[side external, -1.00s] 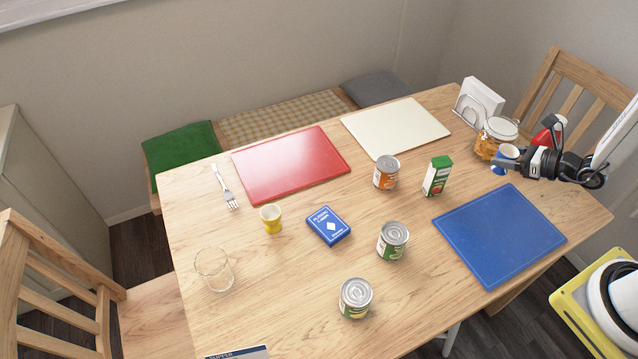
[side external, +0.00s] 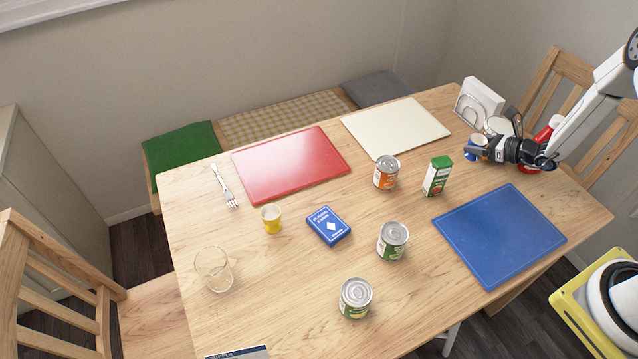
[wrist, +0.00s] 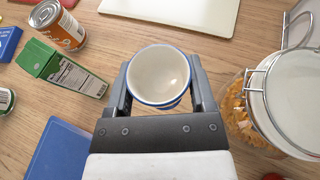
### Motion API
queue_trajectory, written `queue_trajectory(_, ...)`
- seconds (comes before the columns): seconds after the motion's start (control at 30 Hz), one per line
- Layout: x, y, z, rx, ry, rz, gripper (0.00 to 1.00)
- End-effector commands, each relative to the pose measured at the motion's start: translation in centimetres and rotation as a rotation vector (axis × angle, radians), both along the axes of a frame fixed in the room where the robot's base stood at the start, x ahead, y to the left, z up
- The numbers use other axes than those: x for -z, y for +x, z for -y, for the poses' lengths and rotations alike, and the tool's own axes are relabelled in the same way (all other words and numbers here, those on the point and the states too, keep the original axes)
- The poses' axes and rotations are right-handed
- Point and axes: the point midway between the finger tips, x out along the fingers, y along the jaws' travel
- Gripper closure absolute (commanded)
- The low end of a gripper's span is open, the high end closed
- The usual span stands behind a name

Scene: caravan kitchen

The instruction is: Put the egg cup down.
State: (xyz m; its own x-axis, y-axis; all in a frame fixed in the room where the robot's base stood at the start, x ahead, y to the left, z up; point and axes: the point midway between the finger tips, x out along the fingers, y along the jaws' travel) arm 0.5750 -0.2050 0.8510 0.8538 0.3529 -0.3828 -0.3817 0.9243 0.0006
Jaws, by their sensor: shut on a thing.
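A blue-and-white egg cup (wrist: 159,76) is between the fingers of my gripper (wrist: 160,90) in the wrist view, with its open mouth facing the camera. My gripper is shut on it. In the side view my gripper (side external: 482,149) holds the egg cup (side external: 477,141) at the right back of the table, in front of the glass jar. Whether the cup's foot touches the table cannot be told. A second egg cup, yellow (side external: 271,219), stands upright on the table left of the card box.
The glass jar (wrist: 245,115) is close on my gripper's right in the wrist view. A green carton (side external: 437,176), an orange-labelled can (side external: 386,173), a blue board (side external: 500,234) and a cream board (side external: 396,127) are nearby. Bare wood lies between the carton and the jar.

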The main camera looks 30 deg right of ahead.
Motion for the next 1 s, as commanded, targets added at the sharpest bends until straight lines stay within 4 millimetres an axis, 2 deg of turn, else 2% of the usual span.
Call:
queue_trajectory(0.1, 1.3, 0.9, 0.3, 0.000, -0.001, 0.000, 0.90)
queue_trajectory(0.3, 2.4, 1.8, 0.6, 0.000, -0.001, -0.001, 0.90)
queue_trajectory(0.67, 2.8, 2.2, 0.8, 0.000, -0.001, 0.000, 0.90)
queue_trajectory(1.0, 5.6, 2.4, 0.9, 0.001, -0.001, 0.000, 0.90)
